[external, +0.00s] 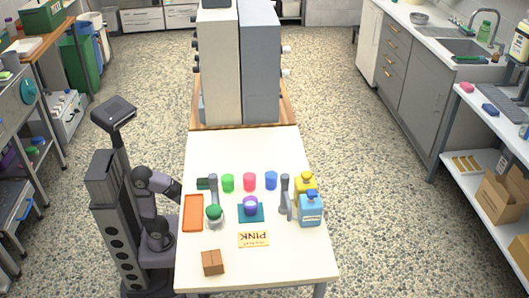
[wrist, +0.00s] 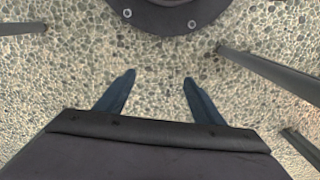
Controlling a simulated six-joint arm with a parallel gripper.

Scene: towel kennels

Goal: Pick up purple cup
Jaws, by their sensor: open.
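The purple cup (external: 250,203) is on a teal square mat (external: 241,218) near the middle of the white table in the external view. The cup is small there, and I cannot tell its exact shape. My gripper shows in the wrist view (wrist: 158,82) with its two dark fingers apart and nothing between them. The wrist view shows speckled floor below the fingers and no cup. In the external view my arm is at the table's left side, away from the cup; its fingers are not clear there.
Green (external: 228,183), red-pink (external: 249,182) and blue (external: 271,180) cups stand behind the mat. An orange tray (external: 193,213) and green-topped item (external: 214,212) lie left. Blue (external: 311,211) and yellow (external: 306,182) bottles stand right.

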